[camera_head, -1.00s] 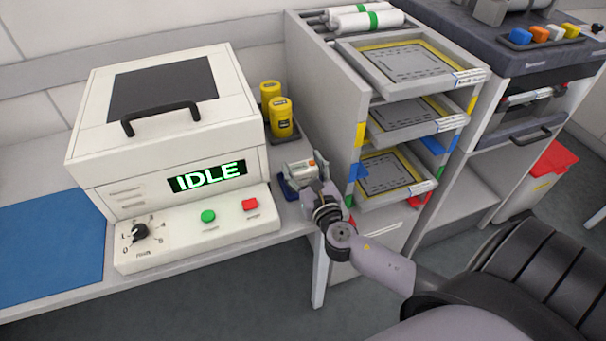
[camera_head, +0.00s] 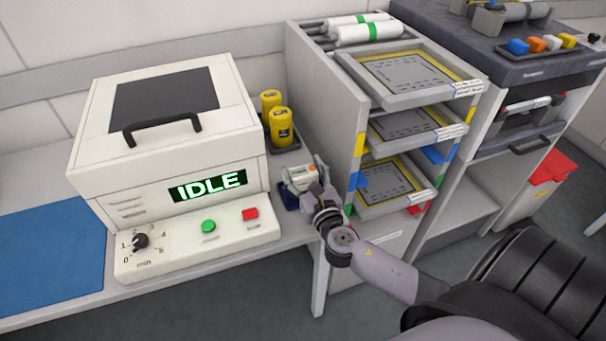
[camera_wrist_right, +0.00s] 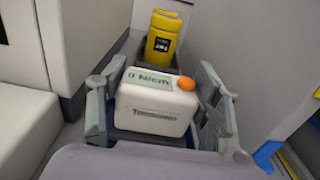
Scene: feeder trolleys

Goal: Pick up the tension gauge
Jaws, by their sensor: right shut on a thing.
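The tension gauge (camera_head: 298,174) is a small white box with an orange button, at the right end of the bench beside the white machine. In the right wrist view the gauge (camera_wrist_right: 152,108) shows a small display reading "0 N/cm" and dark lettering on its front. My right gripper (camera_head: 305,178) has one finger on each side of it and is shut on it; the fingers (camera_wrist_right: 158,92) also show in the wrist view. A dark blue holder (camera_head: 287,195) shows under the gauge. I cannot tell whether the gauge still touches it. My left gripper is not in view.
Two yellow containers (camera_head: 280,126) stand in a dark tray just behind the gauge. The white machine (camera_head: 165,150) with an "IDLE" display is close on the left. A grey rack (camera_head: 325,100) with several framed shelves rises close on the right. A blue mat (camera_head: 50,255) lies far left.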

